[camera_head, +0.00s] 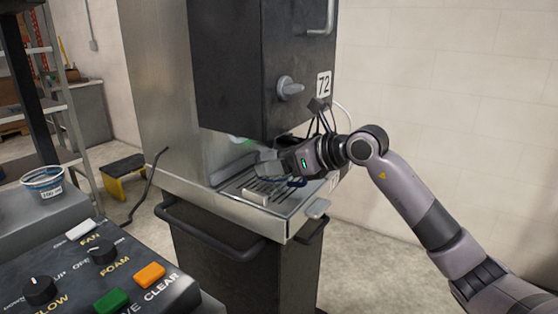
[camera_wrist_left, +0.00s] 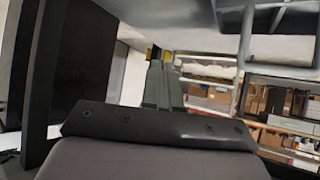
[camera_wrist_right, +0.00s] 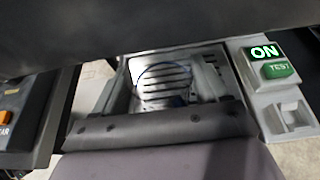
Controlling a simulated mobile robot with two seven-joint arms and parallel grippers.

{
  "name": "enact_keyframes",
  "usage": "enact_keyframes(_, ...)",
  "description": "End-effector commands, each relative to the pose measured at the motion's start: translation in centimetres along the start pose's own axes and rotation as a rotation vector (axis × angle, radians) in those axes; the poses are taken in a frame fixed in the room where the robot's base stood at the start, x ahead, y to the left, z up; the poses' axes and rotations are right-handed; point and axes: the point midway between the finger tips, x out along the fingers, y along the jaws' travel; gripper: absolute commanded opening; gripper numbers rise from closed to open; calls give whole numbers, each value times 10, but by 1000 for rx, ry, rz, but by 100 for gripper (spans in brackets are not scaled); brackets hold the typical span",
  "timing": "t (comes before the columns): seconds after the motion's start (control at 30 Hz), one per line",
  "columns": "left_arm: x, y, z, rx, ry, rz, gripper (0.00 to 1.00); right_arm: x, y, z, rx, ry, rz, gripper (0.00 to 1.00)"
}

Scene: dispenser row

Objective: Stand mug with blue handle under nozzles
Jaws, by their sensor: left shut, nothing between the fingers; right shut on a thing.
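My right gripper (camera_head: 266,161) reaches in from the right, under the dark dispenser cabinet (camera_head: 240,70) and above the slotted drip tray (camera_head: 225,186). It is shut on the mug, which is mostly hidden in the head view; part of its blue handle (camera_head: 297,182) shows below the gripper. In the right wrist view a thin blue curve and a dark blue patch of the mug (camera_wrist_right: 178,101) show between the fingers (camera_wrist_right: 165,85), over the slots. I cannot tell whether the mug touches the tray. The nozzles are not clearly visible. My left gripper (camera_wrist_left: 163,78) is shut and empty.
A control panel (camera_head: 125,268) with knobs and buttons is at the lower left. A blue-rimmed cup (camera_head: 43,183) stands on a grey surface behind it. A black bar handle (camera_head: 205,235) runs below the tray. A lit ON sign (camera_wrist_right: 265,52) is beside the tray.

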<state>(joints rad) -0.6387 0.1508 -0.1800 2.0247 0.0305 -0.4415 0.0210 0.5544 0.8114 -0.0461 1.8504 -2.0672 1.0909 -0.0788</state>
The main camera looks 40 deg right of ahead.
Motion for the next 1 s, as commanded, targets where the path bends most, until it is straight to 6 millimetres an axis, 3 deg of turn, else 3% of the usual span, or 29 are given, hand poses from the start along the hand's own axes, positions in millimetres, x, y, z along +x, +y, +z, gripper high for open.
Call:
enact_keyframes(0.07,2,0,3,1,-2,0,0,1,0,-2,0,0,0,25)
enact_keyframes(0.1,2,0,3,1,-3,0,0,1,0,-2,0,0,0,77)
enact_keyframes(0.17,2,0,3,1,-4,0,0,1,0,-2,0,0,0,97)
enact_keyframes(0.2,2,0,3,1,-4,0,0,1,0,-2,0,0,0,100)
enact_keyframes(0.5,1,0,3,-4,-9,1,0,1,0,-2,0,0,0,100)
enact_keyframes(0.67,2,1,-4,-6,9,4,0,-22,0,-3,-2,1,-3,100)
enact_keyframes(0.83,5,1,1,-7,5,5,0,-50,0,-4,-3,2,-3,100)
enact_keyframes(1.0,7,2,5,-7,1,6,0,-66,0,-3,-1,1,-1,100)
